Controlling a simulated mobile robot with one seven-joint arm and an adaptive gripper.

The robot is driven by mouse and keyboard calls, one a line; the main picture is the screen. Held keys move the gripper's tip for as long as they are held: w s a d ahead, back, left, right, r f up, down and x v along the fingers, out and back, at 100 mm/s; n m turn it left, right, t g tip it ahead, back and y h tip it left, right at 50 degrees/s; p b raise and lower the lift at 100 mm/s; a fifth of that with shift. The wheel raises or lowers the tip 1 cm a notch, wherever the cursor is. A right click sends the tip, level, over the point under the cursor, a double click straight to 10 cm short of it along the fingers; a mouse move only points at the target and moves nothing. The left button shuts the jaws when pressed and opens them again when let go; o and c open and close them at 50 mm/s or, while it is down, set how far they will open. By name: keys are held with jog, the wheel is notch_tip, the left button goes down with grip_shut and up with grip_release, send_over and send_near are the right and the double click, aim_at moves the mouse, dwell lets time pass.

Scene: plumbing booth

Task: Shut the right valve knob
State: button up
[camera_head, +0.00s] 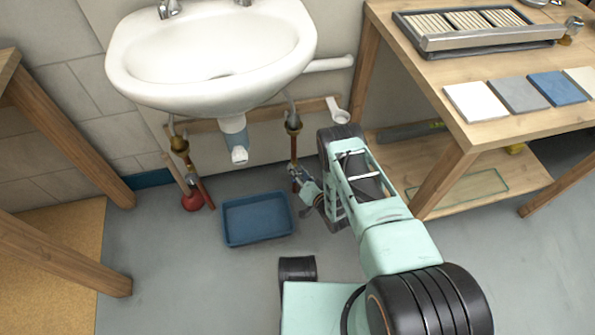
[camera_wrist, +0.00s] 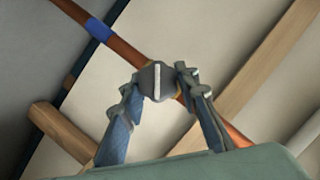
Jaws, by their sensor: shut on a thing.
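The right valve knob (camera_wrist: 157,82) is a grey knob with a pale bar across its face, on a copper pipe (camera_wrist: 128,52) with a blue band. My gripper (camera_wrist: 161,83) has one finger on each side of the knob and is shut on it. In the head view my gripper (camera_head: 302,182) is low at the right copper pipe (camera_head: 294,151), under the sink; the knob is too small to make out there. The left pipe (camera_head: 203,191) stands apart, left of the drain.
The white sink (camera_head: 210,50) with its drain trap (camera_head: 236,140) hangs above. A blue tray (camera_head: 257,218) lies on the floor, left of my gripper. A wooden workbench (camera_head: 455,165) stands close on the right.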

aim_at(293, 150)
jog(key=o, duration=1.2)
notch_tip(293, 150, up, 10)
